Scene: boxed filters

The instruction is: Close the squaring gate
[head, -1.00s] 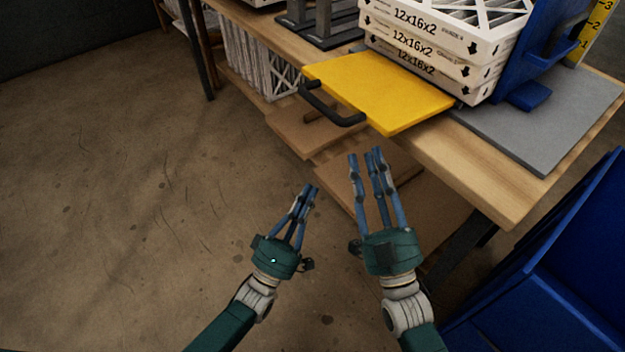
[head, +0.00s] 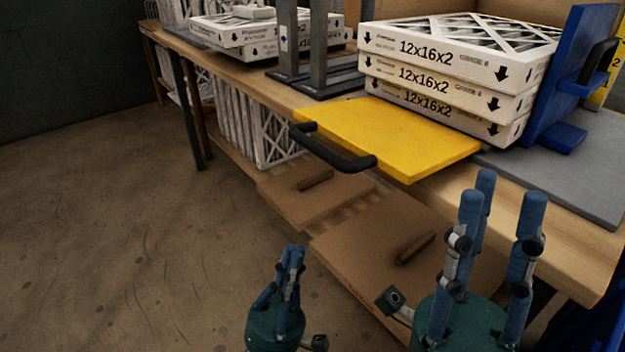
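A yellow panel (head: 390,138), which looks like the squaring gate, lies flat on the bench and sticks out past its front edge. Its black bar handle (head: 335,150) runs along the outer front-left edge. A stack of white boxed filters (head: 440,75) marked 12x16x2 stands just behind the panel. My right gripper (head: 502,205) is open and empty, fingers pointing up, in front of the bench and right of the handle. My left gripper (head: 291,255) is empty, low and left, below the handle. Its fingers overlap in view, so its opening is unclear. Neither gripper touches the handle.
An upright blue plate (head: 570,75) with a black handle stands right of the stack, by a grey mat (head: 575,165). Dark metal posts (head: 318,45) stand left of it. A lower wooden shelf (head: 375,235) juts out below. Floor at left is clear.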

